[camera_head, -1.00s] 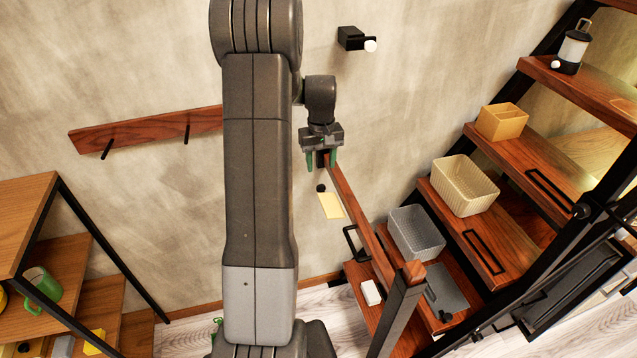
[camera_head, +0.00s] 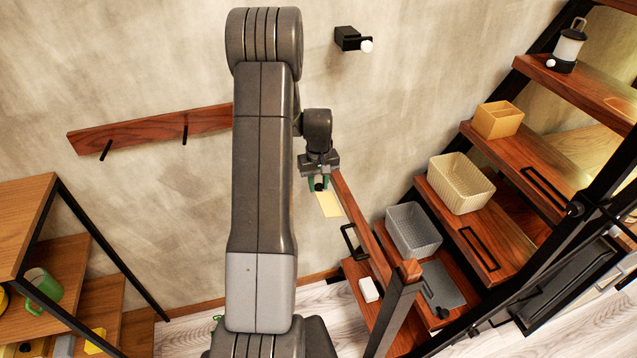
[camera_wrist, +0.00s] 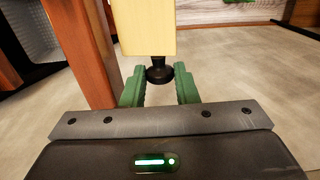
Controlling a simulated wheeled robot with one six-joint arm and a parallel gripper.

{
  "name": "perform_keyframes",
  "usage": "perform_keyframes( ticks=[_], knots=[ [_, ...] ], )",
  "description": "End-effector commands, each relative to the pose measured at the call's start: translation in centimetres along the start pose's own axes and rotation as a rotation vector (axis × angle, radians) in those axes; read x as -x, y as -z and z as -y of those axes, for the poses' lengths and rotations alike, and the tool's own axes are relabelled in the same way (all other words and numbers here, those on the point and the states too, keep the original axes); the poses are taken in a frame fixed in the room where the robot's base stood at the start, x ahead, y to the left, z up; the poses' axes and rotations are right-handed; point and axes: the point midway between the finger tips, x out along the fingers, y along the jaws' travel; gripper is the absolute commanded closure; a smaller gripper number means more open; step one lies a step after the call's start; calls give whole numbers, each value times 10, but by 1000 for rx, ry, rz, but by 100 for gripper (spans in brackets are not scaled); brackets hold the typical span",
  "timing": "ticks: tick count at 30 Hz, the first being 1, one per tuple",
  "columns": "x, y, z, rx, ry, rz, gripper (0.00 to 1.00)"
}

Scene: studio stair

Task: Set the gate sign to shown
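The gate sign is a pale yellow plate (camera_head: 328,204) with a black round knob (camera_head: 319,185) at its top end in the head view, beside the wooden gate rail (camera_head: 360,228). In the wrist view the plate (camera_wrist: 147,28) and the black knob (camera_wrist: 160,73) sit straight ahead. My gripper (camera_head: 319,184) has its green fingers on either side of the knob.
The wooden post (camera_wrist: 82,50) stands close on the left in the wrist view. Stairs with a grey basket (camera_head: 415,231), a cream basket (camera_head: 461,184) and a tan box (camera_head: 498,120) rise at the right. A wall rail with pegs (camera_head: 150,129) is at the left.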

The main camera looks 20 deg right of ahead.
Motion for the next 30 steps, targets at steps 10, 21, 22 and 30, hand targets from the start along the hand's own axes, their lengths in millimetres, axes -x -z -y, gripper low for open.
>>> perform_keyframes(
  ticks=[10,21,22,30],
  knots=[
    [2,0,-3,-6,47,3,96],
    [8,0,-9,-2,236,0,96],
    [8,0,-9,-1,240,0,96],
    [8,0,-8,0,242,-1,96]
  ],
)
